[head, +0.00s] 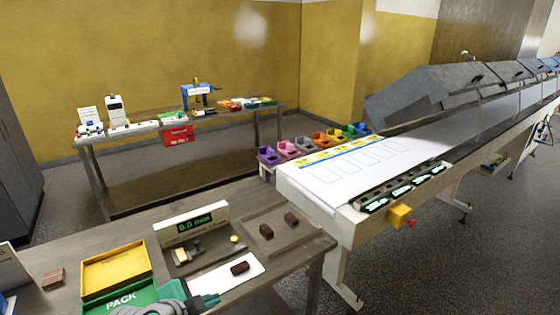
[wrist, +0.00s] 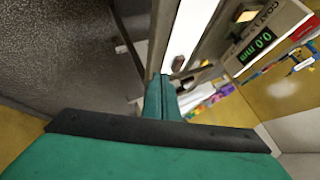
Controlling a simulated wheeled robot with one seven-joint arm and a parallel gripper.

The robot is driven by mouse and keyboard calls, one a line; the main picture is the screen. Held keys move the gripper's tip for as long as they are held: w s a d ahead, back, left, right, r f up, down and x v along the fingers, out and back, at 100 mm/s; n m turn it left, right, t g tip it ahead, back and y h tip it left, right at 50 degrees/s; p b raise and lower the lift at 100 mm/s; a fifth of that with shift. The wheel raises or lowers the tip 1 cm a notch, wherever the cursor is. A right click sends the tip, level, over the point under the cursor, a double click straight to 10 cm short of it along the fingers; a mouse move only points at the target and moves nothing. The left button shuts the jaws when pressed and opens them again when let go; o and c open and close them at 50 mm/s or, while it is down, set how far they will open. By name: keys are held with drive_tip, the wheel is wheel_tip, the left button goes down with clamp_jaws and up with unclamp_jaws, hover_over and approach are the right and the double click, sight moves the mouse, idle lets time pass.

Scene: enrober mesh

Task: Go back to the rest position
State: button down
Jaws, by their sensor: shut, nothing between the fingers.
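My gripper (head: 208,300) shows at the bottom edge of the head view, low beside the near table's front, with its teal fingers together and empty. In the wrist view the teal fingers (wrist: 163,92) also meet with nothing between them. A brown piece (head: 240,268) lies on a white mat (head: 222,284) just beyond the fingers; it also shows in the wrist view (wrist: 178,63). The fingers look apart from it. Most of my arm is out of view.
A gauge (head: 190,224) reading 0.0 mm stands on the near table. Two brown pieces (head: 266,231) lie on a grey tray (head: 249,217). A yellow tray (head: 113,270) and green PACK tray (head: 121,299) sit left. A conveyor (head: 330,180) runs right; open floor lies beyond.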

drive_tip(key=w+d+f+n+t, duration=0.1)
drive_tip(key=d+f+n+t, duration=0.25)
drive_tip(key=d, duration=0.35)
drive_tip(key=w+d+f+n+t, duration=0.1)
drive_tip(key=d+f+n+t, duration=0.1)
drive_tip(key=d+f+n, duration=0.45)
drive_tip(key=s+d+f+n+y, duration=0.1)
drive_tip(key=s+d+f+n, duration=0.1)
drive_tip(key=s+d, duration=0.25)
drive_tip(key=s+f+n+y, duration=0.1)
drive_tip(key=s+f+y, duration=0.15)
drive_tip(key=s, duration=0.65)
drive_tip(key=s+f+n+y, duration=0.1)
drive_tip(key=s+f+n, duration=0.15)
drive_tip(key=s, duration=0.55)
drive_tip(key=s+a+r+m+t+h, duration=0.1)
drive_tip(key=s+r+m, duration=0.1)
drive_tip(key=s, duration=1.2)
drive_tip(key=shift+s+r+m, duration=0.2)
drive_tip(key=shift+r+m, duration=0.15)
drive_tip(key=shift+r, duration=0.55)
